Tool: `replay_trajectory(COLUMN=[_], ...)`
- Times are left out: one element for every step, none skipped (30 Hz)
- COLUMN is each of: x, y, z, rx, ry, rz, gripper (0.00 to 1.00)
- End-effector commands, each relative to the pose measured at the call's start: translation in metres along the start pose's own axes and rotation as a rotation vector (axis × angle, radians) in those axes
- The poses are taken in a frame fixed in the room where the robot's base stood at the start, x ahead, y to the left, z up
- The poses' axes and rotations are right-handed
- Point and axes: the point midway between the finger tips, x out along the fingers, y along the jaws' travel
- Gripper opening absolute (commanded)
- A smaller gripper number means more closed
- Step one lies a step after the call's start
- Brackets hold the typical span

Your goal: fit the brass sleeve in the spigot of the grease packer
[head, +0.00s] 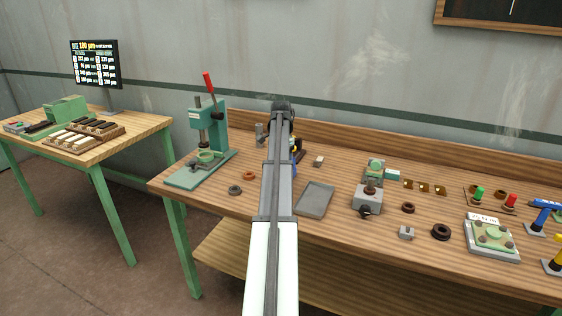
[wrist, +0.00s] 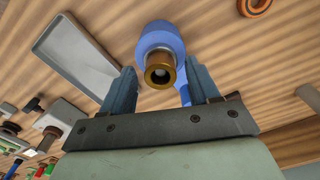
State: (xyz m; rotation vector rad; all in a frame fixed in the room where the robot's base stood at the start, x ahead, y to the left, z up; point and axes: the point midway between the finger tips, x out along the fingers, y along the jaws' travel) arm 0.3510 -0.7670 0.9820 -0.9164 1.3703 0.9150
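In the wrist view a blue round body, which looks like the grease packer (wrist: 161,38), lies between and just beyond my fingertips. A brass ring, which looks like the brass sleeve (wrist: 153,75), sits at its near end, facing the camera. Its bore is dark with a paler centre. I cannot tell how deep it sits in the spigot. My gripper (wrist: 161,82) has its two blue-grey fingers apart, one on each side, with gaps to the brass ring. In the head view my arm hides most of this spot; only a little blue and yellow shows beside it.
A grey tray (head: 315,199) lies right of my arm. A green press with a red lever (head: 208,140) stands left, with small rings in front. A grey block fixture (head: 367,201), dark rings and a green-topped plate (head: 492,238) are to the right. A backboard edges the bench.

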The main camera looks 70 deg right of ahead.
Motion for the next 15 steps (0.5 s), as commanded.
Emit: replay_trajectory(x=[0.0,0.0,0.0,0.0,0.0,0.0,0.0,0.0,-0.001,-0.002,-0.004,-0.007,-0.01,-0.013,-0.019], y=[0.0,0.0,0.0,0.0,0.0,0.0,0.0,0.0,0.0,0.0,0.0,0.0,0.0,-0.001,-0.001], z=[0.0,0.0,0.0,0.0,0.0,0.0,0.0,0.0,0.0,0.0,0.0,0.0,0.0,-0.001,-0.001], rx=[0.0,0.0,0.0,0.0,0.0,0.0,0.0,0.0,0.0,0.0,0.0,0.0,0.0,0.0,0.0], ry=[0.0,0.0,0.0,0.0,0.0,0.0,0.0,0.0,0.0,0.0,0.0,0.0,0.0,0.0,0.001], rz=[0.0,0.0,0.0,0.0,0.0,0.0,0.0,0.0,0.0,0.0,0.0,0.0,0.0,0.0,-0.001], gripper=[0.65,0.65,0.65,0.65,0.65,0.65,0.65,0.65,0.65,0.65,0.65,0.65,0.65,0.65,0.65])
